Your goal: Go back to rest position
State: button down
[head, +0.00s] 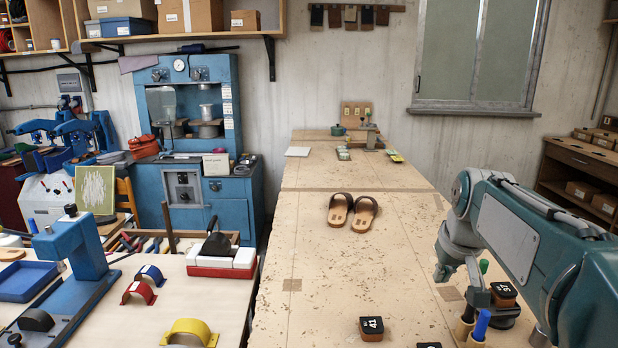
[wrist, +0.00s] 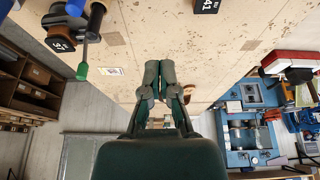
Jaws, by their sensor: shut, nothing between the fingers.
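My gripper (wrist: 160,72) is shut and empty in the wrist view, its two fingers side by side. In the head view my gripper (head: 442,274) hangs at the right side of the long wooden table, with my arm bent behind it. It is apart from the pair of brown sandals (head: 338,210), which stand side by side on the table to its left. In the wrist view the sandals are mostly hidden behind the fingers.
The wooden table (head: 320,270) has dark block stamps (head: 371,329) near its front and tool holders with a blue handle (head: 482,323) near my arm. A blue press (head: 72,255) and coloured arches stand left. The table's middle is clear.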

jog(key=s+a+f, duration=0.2)
jog(key=s, duration=0.4)
jog(key=s+a+f+t, duration=0.1)
jog(key=s+a+f, duration=0.2)
jog(key=s, duration=0.4)
jog(key=s+a+f, duration=0.3)
jog(key=s, duration=0.4)
jog(key=shift+s, duration=0.25)
